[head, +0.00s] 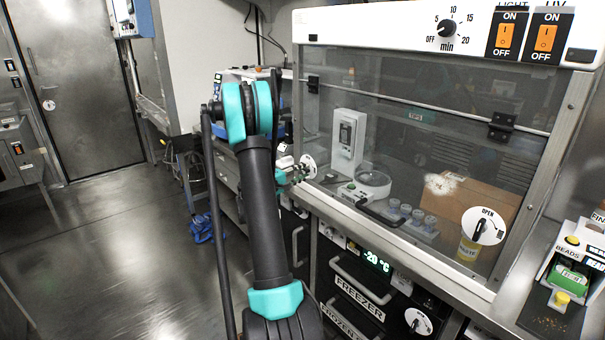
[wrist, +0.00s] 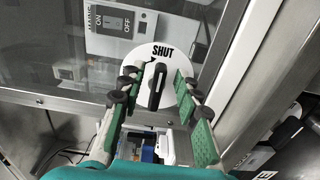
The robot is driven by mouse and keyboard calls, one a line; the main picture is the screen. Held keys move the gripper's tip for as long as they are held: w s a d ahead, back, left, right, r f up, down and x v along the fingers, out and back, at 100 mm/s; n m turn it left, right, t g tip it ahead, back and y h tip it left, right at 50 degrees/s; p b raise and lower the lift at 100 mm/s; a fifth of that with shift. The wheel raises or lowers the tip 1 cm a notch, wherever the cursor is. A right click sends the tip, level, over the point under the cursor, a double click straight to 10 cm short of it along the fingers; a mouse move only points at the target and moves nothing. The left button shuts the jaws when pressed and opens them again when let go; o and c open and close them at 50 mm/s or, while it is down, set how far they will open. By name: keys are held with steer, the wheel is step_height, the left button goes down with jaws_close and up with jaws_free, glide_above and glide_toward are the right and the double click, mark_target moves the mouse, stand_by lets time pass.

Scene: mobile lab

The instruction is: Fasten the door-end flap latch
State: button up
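The clear flap (head: 410,150) of the cabinet hangs down over its front. The door-end latch (head: 309,166) is a white disc at the flap's left end, on the side towards the metal door. In the wrist view this latch (wrist: 157,86) reads SHUT, and its black handle stands nearly upright below the word. My gripper (head: 290,173) is at this latch. In the wrist view my gripper (wrist: 158,80) is open, with one green-padded finger on each side of the handle and gaps between. The other latch (head: 483,226), at the flap's right end, reads OPEN with its handle slanted.
A freezer drawer (head: 362,290) with a bar handle lies below the cabinet. Behind the flap are a round white device (head: 370,184), several capped vials and a cardboard box (head: 465,200). A bead box (head: 572,270) stands at right. The floor (head: 110,250) at left is clear.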

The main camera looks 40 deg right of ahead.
steer(key=shift+a, duration=0.1)
steer(key=a, duration=1.1)
steer(key=shift+s+a, duration=0.35)
steer(key=shift+s, duration=0.1)
steer(key=s+a+f+t+y, duration=0.1)
steer(key=s+a+f+y, duration=0.2)
steer(key=s+a+y, duration=0.3)
steer(key=s+a+f+t+y, duration=0.1)
steer(key=s+a+f+y, duration=0.1)
steer(key=s+a+y, duration=0.4)
steer(key=s+a+f+t+y, duration=0.1)
steer(key=s+a+f+y, duration=0.2)
steer(key=s+a, duration=1)
steer(key=a+y, duration=0.3)
steer(key=a, duration=0.3)
steer(key=shift+s+f+m, duration=0.2)
steer(key=shift+f+m, duration=0.15)
steer(key=shift+m, duration=0.05)
steer(key=shift+d, duration=0.15)
